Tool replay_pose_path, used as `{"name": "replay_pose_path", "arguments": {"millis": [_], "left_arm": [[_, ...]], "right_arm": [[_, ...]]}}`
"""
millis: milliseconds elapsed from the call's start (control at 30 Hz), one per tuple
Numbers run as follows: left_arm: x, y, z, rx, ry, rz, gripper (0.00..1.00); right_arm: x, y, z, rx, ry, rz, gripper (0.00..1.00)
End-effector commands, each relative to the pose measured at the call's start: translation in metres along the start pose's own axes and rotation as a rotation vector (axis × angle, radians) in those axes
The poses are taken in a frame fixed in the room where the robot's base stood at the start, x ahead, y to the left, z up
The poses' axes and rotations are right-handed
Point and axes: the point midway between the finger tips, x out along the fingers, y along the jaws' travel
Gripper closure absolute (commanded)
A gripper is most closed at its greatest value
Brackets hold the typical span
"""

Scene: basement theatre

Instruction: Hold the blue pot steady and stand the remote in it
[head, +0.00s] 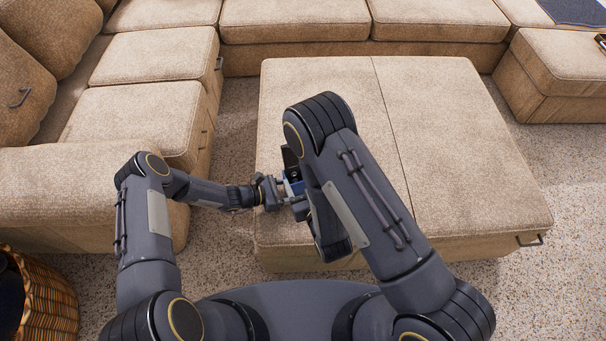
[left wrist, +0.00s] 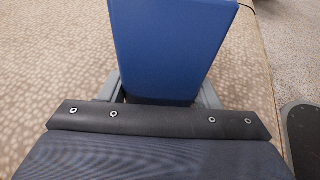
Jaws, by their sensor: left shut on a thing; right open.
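The blue pot (head: 293,187) is on the near left part of the ottoman, partly hidden by my right arm. My left gripper (head: 285,193) comes in from the left and is shut on it. In the left wrist view the pot's smooth blue side (left wrist: 172,45) fills the space between the fingers. My right arm bends over the pot, and its gripper end is largely hidden behind the elbow and forearm. A dark upright piece shows just above the pot; I cannot tell whether it is the remote or part of my right gripper. The remote is not clearly seen.
The beige ottoman (head: 450,150) has free room to the right and behind. A sectional sofa (head: 150,55) lines the left and back. A wicker basket (head: 48,305) stands at lower left. A drawer handle (head: 530,241) sticks out of the ottoman's front right.

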Motion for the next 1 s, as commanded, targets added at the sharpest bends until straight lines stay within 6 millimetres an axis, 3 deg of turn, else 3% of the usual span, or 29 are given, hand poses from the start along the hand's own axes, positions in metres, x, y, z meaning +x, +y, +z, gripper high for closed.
{"name": "replay_pose_path", "arguments": {"millis": [33, 67, 233, 633, 1000], "left_arm": [[0.0, 0.0, 0.0, 0.0, -0.001, 0.0, 0.71], [0.0, 0.0, 0.0, 0.0, -0.001, 0.0, 0.41], [0.0, 0.0, 0.0, 0.0, 0.0, 0.0, 0.19], [-0.01, 0.001, 0.0, 0.0, 0.001, 0.002, 0.18], [-0.084, 0.001, 0.0, -0.001, 0.002, 0.003, 0.18]], "right_arm": [[0.0, 0.0, 0.0, 0.0, 0.0, 0.0, 0.33], [0.0, 0.0, 0.0, 0.0, 0.0, 0.0, 0.33], [0.0, 0.0, 0.0, 0.0, 0.0, 0.0, 0.33], [0.0, 0.0, 0.0, 0.0, 0.0, 0.0, 0.33], [0.0, 0.0, 0.0, 0.0, 0.0, 0.0, 0.33]]}}
